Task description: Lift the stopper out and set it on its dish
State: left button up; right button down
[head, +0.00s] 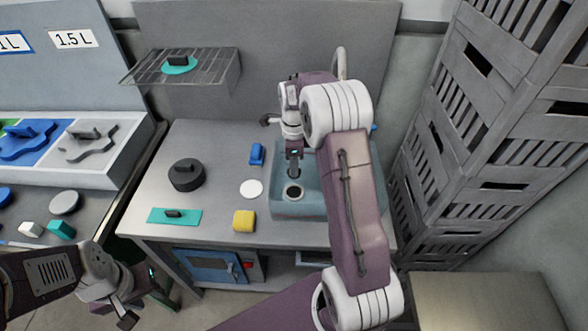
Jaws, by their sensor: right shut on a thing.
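A blue-grey sink basin (283,209) is set into the right side of the counter. A round dark drain with a pale ring (293,192) shows on its floor. My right gripper (293,172) points down into the basin, just above and behind the drain. It is shut on a small grey piece, apparently the stopper, mostly hidden by the jaws; whether it is clear of the drain I cannot tell. A round white dish (252,189) lies empty on the counter left of the basin. My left gripper (147,308) is open and empty, low in front of the counter.
A blue block (257,154), a yellow sponge (244,221), a dark round weight (187,175) and a teal plate with a dark handle (174,216) lie on the counter. A wire shelf (205,67) hangs above. Stacked grey crates (470,130) stand at right.

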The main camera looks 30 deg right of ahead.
jog(key=shift+r+p, duration=3.45)
jog(key=shift+r, duration=0.1)
jog(key=shift+f, duration=0.1)
